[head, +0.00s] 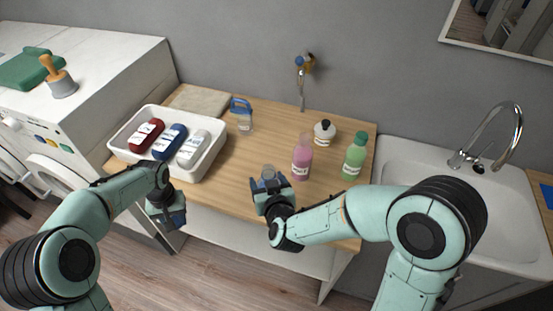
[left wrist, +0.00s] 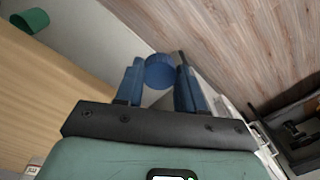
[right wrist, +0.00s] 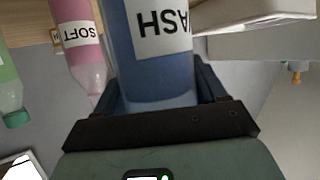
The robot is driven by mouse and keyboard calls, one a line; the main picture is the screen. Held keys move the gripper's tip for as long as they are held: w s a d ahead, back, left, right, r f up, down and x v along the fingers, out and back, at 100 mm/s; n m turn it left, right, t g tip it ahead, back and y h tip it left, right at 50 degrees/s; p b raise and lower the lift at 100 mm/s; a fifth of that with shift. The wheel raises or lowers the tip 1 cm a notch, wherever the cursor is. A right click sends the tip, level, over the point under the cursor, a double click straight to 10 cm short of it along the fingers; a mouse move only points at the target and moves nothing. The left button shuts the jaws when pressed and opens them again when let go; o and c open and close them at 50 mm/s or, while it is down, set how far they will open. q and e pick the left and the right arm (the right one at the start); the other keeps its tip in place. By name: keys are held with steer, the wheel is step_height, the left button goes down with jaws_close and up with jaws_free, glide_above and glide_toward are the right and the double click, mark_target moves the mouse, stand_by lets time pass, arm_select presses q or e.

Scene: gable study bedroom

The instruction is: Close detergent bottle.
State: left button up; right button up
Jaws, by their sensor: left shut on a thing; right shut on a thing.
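My left gripper (head: 172,217) is off the front edge of the counter, below the white tray. In the left wrist view it (left wrist: 158,82) is shut on a round blue cap (left wrist: 159,71). In the head view the cap cannot be made out. My right gripper (head: 270,192) is at the counter's front edge, shut on the blue detergent bottle (right wrist: 155,88), whose label reads "WASH". In the head view only the bottle's upper part (head: 267,174) shows above the fingers. The cap and the bottle are well apart.
A pink bottle (head: 301,160) and a green bottle (head: 354,159) stand right of the blue bottle, with a white jar (head: 324,133) behind. A white tray (head: 213,152) with several containers is at left. A blue-handled spray bottle (head: 242,117) stands behind. The wooden counter's middle (head: 240,165) is clear.

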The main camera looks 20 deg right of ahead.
steer(key=a, duration=0.1)
steer(key=a+n+y, duration=0.1)
steer(key=s, duration=0.1)
steer(key=shift+a+r+y, duration=0.3)
steer(key=shift+a+r, duration=0.05)
steer(key=shift+a, duration=0.05)
arm_select(q)
steer(key=w+d+r, duration=0.4)
steer(key=d+r, duration=0.8)
steer(key=s+d+r, duration=0.4)
steer(key=d+r, duration=0.2)
steer(key=r, duration=0.1)
steer(key=s+d+r, duration=0.3)
steer(key=d+r, duration=0.4)
steer(key=r, duration=0.1)
steer(key=shift+s+m+h, duration=0.3)
steer(key=shift+s, duration=0.1)
steer(key=shift+f, duration=0.15)
